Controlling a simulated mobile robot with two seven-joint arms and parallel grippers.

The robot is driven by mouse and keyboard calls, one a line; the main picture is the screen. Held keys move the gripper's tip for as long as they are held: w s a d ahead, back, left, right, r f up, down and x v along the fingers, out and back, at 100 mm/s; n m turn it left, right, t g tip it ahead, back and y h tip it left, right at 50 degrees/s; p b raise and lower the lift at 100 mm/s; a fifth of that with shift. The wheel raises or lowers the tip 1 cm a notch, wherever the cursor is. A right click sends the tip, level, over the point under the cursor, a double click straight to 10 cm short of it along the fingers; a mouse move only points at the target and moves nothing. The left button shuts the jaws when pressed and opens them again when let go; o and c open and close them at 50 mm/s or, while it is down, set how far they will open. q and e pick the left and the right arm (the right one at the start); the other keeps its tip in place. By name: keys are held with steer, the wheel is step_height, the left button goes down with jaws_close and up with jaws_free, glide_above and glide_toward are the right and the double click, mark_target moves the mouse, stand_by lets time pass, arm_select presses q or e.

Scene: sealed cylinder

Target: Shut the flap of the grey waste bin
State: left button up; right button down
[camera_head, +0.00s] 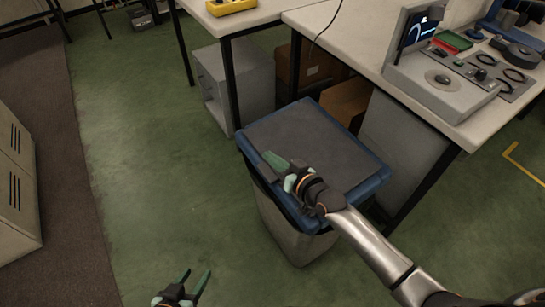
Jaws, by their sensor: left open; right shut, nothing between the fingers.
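The grey waste bin (292,238) stands on the green floor in the middle of the head view, with a blue rim around its top. Its dark grey flap (322,138) lies flat inside the blue rim and looks shut. My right gripper (274,164) is shut and empty, over the near left part of the flap. I cannot tell whether its fingertips touch the flap. My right forearm hides the near right part of the top. My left gripper (194,276) is open and empty, low in the view, apart from the bin and to its left.
A white workbench (350,38) with a grey device (440,85) stands close behind and right of the bin. A grey box (245,80) and brown cartons (310,66) sit under the benches. Beige cabinets (14,190) stand at the left edge. The floor left of the bin is clear.

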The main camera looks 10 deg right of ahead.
arm_select(q)
steer(key=r+p, duration=0.1)
steer(key=p, duration=0.1)
steer(key=s+a+r+p, duration=0.1)
steer(key=a+r+p, duration=0.1)
steer(key=p, duration=0.1)
steer(key=shift+s+r+p, duration=0.15)
steer(key=shift+s+p, duration=0.15)
arm_select(e)
steer(key=s+d+r, duration=0.3)
steer(key=s+r, duration=0.3)
steer(key=s, duration=0.3)
steer(key=shift+d+r, duration=0.2)
steer(key=shift+s, duration=0.15)
arm_select(q)
step_height(320, 180, up, 7)
steer(key=a+p, duration=0.1)
steer(key=p, duration=0.7)
steer(key=shift+s+a+n+y, duration=0.25)
steer(key=shift+s+n+y, duration=0.05)
steer(key=shift+s+y, duration=0.1)
arm_select(e)
steer(key=s+d+f+g+h, duration=0.2)
steer(key=s, duration=0.6)
steer(key=s+d+f+g+h, duration=0.1)
steer(key=s+f+g+h, duration=0.1)
steer(key=s, duration=0.7)
steer(key=shift+d+f+n+h, duration=0.3)
steer(key=shift+d+f, duration=0.1)
steer(key=shift+f, duration=0.3)
